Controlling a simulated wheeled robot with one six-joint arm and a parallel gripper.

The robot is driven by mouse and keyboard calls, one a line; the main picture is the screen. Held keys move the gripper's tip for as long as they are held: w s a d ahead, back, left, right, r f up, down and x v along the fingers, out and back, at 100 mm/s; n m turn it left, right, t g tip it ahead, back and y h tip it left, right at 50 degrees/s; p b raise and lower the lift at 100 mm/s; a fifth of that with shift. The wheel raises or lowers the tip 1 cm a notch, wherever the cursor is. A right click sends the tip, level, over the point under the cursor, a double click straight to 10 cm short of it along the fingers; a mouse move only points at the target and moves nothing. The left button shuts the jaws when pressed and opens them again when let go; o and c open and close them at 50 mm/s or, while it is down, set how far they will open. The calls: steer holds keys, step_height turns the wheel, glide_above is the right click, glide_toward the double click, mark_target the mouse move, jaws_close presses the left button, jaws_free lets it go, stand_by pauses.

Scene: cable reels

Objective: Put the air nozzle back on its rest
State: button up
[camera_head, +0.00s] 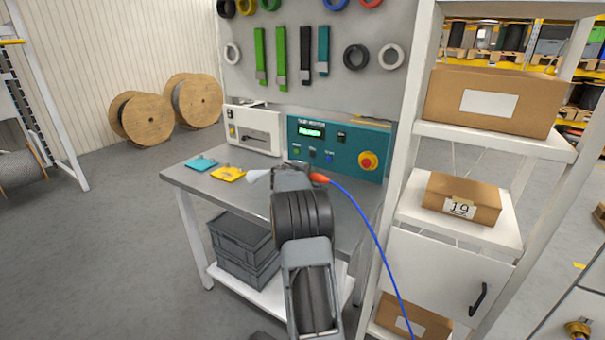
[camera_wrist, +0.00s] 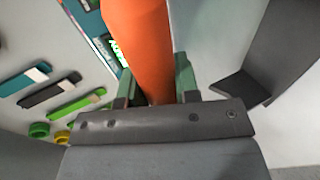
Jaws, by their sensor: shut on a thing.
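The air nozzle is orange and shows in the wrist view (camera_wrist: 140,40) between the two fingers of my gripper (camera_wrist: 157,82), which is shut on it. In the head view the orange end of the nozzle (camera_head: 319,178) sticks out to the right of my gripper (camera_head: 291,172), with a blue hose (camera_head: 365,217) trailing from it down to the right. A pale tapered piece (camera_head: 257,177) shows left of the gripper; I cannot tell whether it belongs to the nozzle. The gripper is over the workbench (camera_head: 200,176), in front of the teal tester. I cannot make out the nozzle's rest for sure.
The teal tester (camera_head: 352,143) and a white device (camera_head: 255,130) stand at the back of the bench. A teal piece (camera_head: 201,164) and a yellow piece (camera_head: 228,174) lie at its left. A white shelf with boxes (camera_head: 461,200) stands close on the right.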

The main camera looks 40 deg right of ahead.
steer(key=shift+f, duration=0.2)
steer(key=shift+f+b, duration=0.55)
steer(key=shift+f, duration=0.25)
steer(key=shift+f+b, duration=0.75)
steer(key=shift+b, duration=0.3)
steer(key=shift+s+a+f+b, duration=0.15)
steer(key=shift+a+b, duration=0.15)
steer(key=shift+b, duration=0.3)
steer(key=shift+f, duration=0.15)
steer(key=shift+f+b, duration=1)
steer(key=shift+b, duration=0.4)
steer(key=shift+f, duration=0.15)
steer(key=shift+f+b, duration=0.8)
steer(key=shift+b, duration=0.3)
